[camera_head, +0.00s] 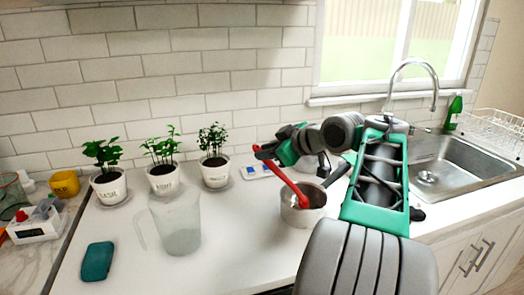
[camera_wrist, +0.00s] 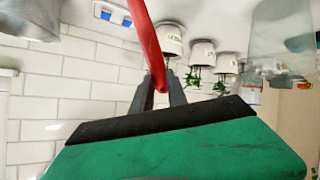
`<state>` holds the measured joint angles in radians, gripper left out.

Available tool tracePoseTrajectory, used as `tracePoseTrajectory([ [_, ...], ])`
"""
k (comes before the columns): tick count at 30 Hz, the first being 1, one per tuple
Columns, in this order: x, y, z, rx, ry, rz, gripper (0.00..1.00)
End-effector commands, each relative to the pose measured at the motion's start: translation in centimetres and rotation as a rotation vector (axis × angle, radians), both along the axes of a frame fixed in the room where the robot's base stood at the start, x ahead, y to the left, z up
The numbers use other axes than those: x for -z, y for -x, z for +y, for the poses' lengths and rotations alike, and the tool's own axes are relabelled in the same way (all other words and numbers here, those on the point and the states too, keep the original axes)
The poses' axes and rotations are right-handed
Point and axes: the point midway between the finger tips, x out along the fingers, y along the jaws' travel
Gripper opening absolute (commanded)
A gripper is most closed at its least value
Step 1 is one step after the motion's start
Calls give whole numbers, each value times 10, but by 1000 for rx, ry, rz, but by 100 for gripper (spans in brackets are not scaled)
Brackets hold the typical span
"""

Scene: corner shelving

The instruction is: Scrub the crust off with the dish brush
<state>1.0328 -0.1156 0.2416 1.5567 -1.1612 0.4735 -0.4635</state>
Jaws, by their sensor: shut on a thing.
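The dish brush (camera_head: 286,180) has a red handle, and it slants down to the right into a metal pot (camera_head: 304,217) with a dark handle. My gripper (camera_head: 268,153) is shut on the upper part of the brush handle, to the upper left of the pot. In the wrist view, which is upside down, the red handle (camera_wrist: 149,45) runs between the fingers of my gripper (camera_wrist: 161,82). The brush head is at the pot's opening or inside it; I cannot tell whether it touches the bottom. Any crust inside the pot is too small or hidden to make out.
Three potted herbs (camera_head: 215,172) line the wall. A clear pitcher (camera_head: 176,228) stands left of the pot, and a teal sponge-like block (camera_head: 97,261) lies at front left. A small white scale-like device (camera_head: 256,172) sits behind. The sink (camera_head: 450,165) is at right.

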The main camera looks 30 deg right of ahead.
Motion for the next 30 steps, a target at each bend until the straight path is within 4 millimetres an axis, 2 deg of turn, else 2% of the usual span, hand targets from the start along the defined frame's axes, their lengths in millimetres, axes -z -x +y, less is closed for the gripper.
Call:
tracePoseTrajectory([
  [12,-1,-8,-32,0,1,0,0],
  [17,3,-10,-36,-1,3,-1,0],
  [23,1,-13,-35,0,2,-1,0],
  [30,2,-9,-14,-1,3,-2,0],
])
